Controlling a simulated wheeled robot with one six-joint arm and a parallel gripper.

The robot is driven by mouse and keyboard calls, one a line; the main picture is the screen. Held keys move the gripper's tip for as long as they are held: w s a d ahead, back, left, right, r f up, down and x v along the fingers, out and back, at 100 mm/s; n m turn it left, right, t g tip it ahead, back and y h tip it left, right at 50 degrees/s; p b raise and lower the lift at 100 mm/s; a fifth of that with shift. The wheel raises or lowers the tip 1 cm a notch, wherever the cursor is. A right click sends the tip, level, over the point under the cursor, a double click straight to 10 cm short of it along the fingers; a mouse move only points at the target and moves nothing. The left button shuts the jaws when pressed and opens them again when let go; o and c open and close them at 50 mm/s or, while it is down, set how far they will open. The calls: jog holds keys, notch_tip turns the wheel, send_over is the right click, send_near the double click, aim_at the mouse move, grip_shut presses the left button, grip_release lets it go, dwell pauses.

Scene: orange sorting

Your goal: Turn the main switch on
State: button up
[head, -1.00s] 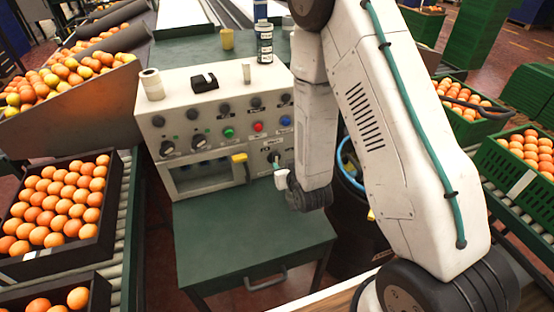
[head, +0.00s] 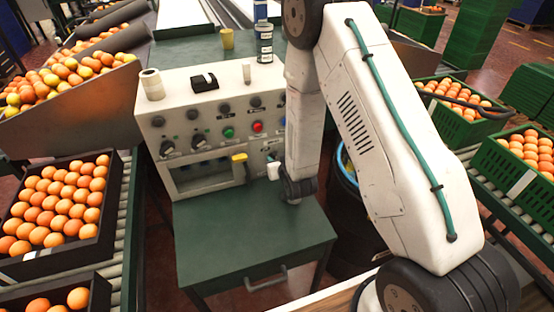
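A cream control box (head: 163,104) stands on the green table. Its sloped front carries several black knobs, a green button (head: 228,133), a red button (head: 257,127) and a yellow handle (head: 239,158) at the lower right. None of these can be read as labelled main switch; the lettering is too small. My gripper (head: 273,171) is a small pale shape in front of the lower right of the panel, just right of the yellow handle. A gap shows between them. Its fingers are too small to tell open from shut. My arm hides the panel's right end.
A dark bottle (head: 264,43), a yellow cup (head: 227,39) and a white roll (head: 152,84) stand on or behind the box. The green tabletop (head: 240,235) in front is bare. Crates of oranges (head: 94,229) stand left, green crates (head: 478,165) right.

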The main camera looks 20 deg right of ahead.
grip_shut()
jog(key=shift+d, duration=0.1)
jog(key=m+y, duration=0.1)
jog(key=m, duration=0.1)
jog(key=d+m+y, duration=0.1)
jog(key=m+y, duration=0.1)
jog(key=m, duration=0.1)
jog(key=m+t+y, duration=0.1)
jog(key=m, duration=0.1)
jog(key=shift+w+d+f+y, duration=0.1)
jog(key=shift+d+f+y, duration=0.3)
jog(key=shift+m, duration=0.3)
dwell(0.4)
